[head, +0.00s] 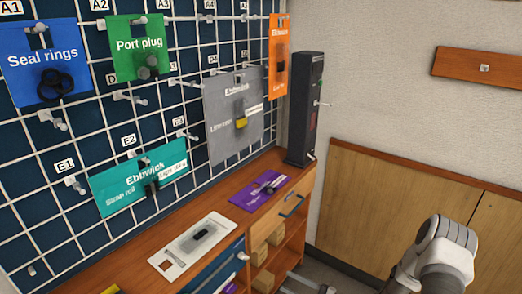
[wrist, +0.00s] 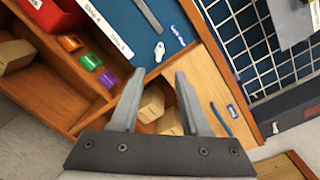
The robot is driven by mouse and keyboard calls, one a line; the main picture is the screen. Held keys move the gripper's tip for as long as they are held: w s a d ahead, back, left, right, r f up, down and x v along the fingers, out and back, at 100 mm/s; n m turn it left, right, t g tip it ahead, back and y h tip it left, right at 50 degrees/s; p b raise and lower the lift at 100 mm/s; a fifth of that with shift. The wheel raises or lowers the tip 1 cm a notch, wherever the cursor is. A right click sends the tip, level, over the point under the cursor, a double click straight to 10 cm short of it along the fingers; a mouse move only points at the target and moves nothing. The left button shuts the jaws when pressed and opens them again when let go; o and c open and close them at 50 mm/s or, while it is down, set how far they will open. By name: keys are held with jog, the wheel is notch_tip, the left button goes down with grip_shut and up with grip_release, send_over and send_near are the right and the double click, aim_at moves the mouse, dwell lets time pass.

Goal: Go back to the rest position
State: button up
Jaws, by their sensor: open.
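My gripper (wrist: 155,95) is open and empty in the wrist view. Its two grey fingers are apart, over the open shelves and the wooden bench edge. In the head view part of my arm (head: 445,255) shows at the lower right, away from the bench and the pegboard; the gripper's fingers cannot be made out there.
A grid pegboard (head: 110,120) holds several hanging cards. The bench (head: 215,205) bears a purple card (head: 262,188), a white card (head: 195,244) and a dark tower (head: 303,110). Boxes (wrist: 152,103) sit on shelves below.

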jog(key=s+a+r+n+g+h, duration=0.2)
jog(key=s+r+n+g, duration=0.3)
jog(key=r, duration=0.5)
jog(key=s+a+r+n+g+h, duration=0.1)
jog(key=s+a+r+n+g, duration=0.15)
jog(key=r+n+g, duration=0.55)
jog(key=s+d+r+n+t+h, duration=0.1)
jog(key=s+d+r+t+h, duration=0.3)
jog(key=s+r+h, duration=0.4)
jog(key=s+d+r+n+t+h, duration=0.1)
jog(key=s+d+r+t+h, duration=0.25)
jog(key=s+r, duration=0.5)
notch_tip(320, 180, up, 18)
jog(key=w+p, duration=0.1)
jog(key=p, duration=1.5)
jog(key=shift+d+r+t, duration=0.15)
jog(key=shift+r+t, duration=0.1)
jog(key=shift+t, duration=0.2)
